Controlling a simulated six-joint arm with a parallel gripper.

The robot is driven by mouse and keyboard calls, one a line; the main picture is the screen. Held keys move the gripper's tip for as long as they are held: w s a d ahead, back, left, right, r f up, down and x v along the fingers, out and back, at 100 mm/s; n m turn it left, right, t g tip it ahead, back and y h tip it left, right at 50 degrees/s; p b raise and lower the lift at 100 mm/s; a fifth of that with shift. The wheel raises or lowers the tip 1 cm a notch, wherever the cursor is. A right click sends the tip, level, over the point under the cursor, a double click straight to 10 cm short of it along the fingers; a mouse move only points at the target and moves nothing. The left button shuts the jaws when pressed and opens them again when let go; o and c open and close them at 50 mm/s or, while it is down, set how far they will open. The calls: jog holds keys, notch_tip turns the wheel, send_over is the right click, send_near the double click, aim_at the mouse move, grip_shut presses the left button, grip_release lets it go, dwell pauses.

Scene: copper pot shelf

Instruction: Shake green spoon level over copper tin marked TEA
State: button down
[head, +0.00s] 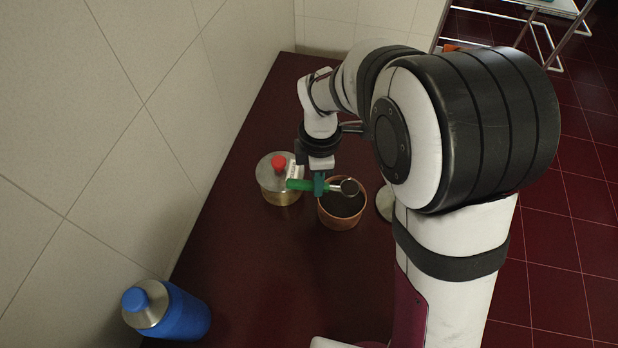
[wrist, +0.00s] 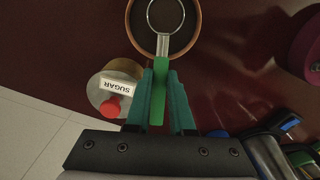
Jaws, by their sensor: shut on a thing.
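My gripper (head: 319,184) is shut on the green handle of the spoon (head: 299,184). In the wrist view, the teal fingers of my gripper (wrist: 160,100) pinch the spoon's green handle (wrist: 157,96). The spoon's round metal bowl lies over the mouth of an open copper tin (head: 341,222), and the spoon looks about level. The tin's rim also shows in the wrist view (wrist: 198,24). The tin looks dark inside. I cannot tell what the spoon's bowl holds. No TEA mark is readable on the side I see.
A lidded tin (head: 281,198) with a red knob stands close left of the open tin; its label reads SUGAR in the wrist view (wrist: 117,86). A blue bottle (head: 182,314) stands at front left by the tiled wall. The dark red top (head: 260,270) between is clear.

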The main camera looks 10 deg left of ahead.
jog(key=shift+s+a, duration=0.25)
jog(key=shift+a, duration=0.45)
jog(key=shift+s+a, duration=0.2)
jog(key=shift+a, duration=0.45)
jog(key=shift+w+d, duration=0.3)
jog(key=shift+d, duration=0.5)
jog(key=shift+w+d, duration=0.25)
jog(key=shift+d, duration=0.55)
jog(key=shift+s+a, duration=0.3)
jog(key=shift+a, duration=0.5)
jog(key=shift+s+a, duration=0.25)
jog(key=shift+a, duration=0.55)
jog(key=shift+w+d, duration=0.3)
jog(key=shift+d, duration=0.5)
jog(key=shift+w+d, duration=0.25)
jog(key=shift+d, duration=0.55)
